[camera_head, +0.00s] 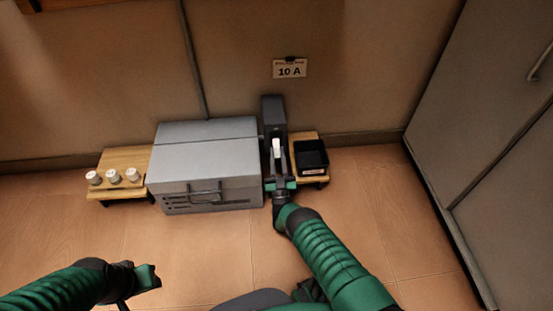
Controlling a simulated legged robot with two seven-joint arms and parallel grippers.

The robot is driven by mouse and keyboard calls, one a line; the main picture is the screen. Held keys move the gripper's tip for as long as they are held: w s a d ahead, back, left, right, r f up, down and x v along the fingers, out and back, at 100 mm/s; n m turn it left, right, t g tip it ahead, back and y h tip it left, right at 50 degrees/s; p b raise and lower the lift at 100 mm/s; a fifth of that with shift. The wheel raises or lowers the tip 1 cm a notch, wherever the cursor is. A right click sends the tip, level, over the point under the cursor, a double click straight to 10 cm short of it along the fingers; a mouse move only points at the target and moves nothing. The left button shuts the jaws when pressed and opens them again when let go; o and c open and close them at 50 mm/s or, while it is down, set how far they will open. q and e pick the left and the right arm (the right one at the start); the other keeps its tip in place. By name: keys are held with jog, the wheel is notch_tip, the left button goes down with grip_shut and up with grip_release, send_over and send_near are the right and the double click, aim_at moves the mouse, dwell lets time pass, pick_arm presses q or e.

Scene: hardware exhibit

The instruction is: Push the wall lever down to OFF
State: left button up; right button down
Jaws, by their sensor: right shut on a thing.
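The wall lever shows as a pale upright handle (277,147) in front of a dark grey box (272,106), just right of the large grey cabinet. My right gripper (277,168) reaches up from below, its dark fingers on either side of the pale handle, shut on it. The fingers and green gripper body hide the handle's lower part. No ON or OFF mark is readable. My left gripper (147,279) is at the lower left, away from the lever, and its jaw opening cannot be made out.
A grey cabinet (205,165) with a front handle stands left of the lever. A wooden stand (122,160) bears white knobs or caps. A black tray (311,157) is close on the right. A "10 A" sign (290,69) hangs above. The floor in front is clear.

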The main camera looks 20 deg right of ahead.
jog(key=shift+f, duration=0.25)
dwell(0.3)
jog(key=c, duration=1.2)
grip_release()
jog(key=shift+w, duration=0.1)
jog(key=shift+c, duration=0.2)
